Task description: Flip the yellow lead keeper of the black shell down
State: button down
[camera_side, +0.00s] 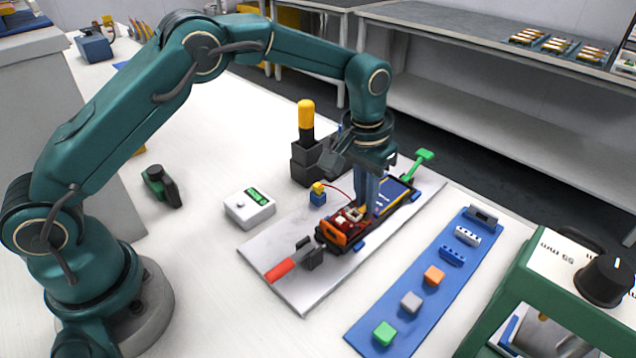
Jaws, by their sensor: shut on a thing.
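The black shell (326,243) lies on the light grey plate in the middle of the table, with an orange end piece (334,234) and red and cream parts inside. A blue pouch cell with a yellow edge (396,193) shows at its far end. My gripper (369,208) points straight down over the middle of the shell. Its fingers are shut on a small part there, seemingly the yellow lead keeper, which they mostly hide. I cannot tell the keeper's angle.
A red-handled clamp (281,269) and a green-handled one (421,161) flank the shell. A black holder with a yellow-topped tool (306,146), a white box (250,208) and a blue strip of small blocks (394,317) stand nearby. A green machine (560,285) fills the lower right.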

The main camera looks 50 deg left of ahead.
aim_at(362, 209)
jog(key=c, duration=0.9)
grip_release()
jog(key=shift+s+r, duration=0.15)
jog(key=shift+r, duration=1.15)
jog(key=shift+s+r, duration=0.15)
jog(key=shift+r, duration=1.1)
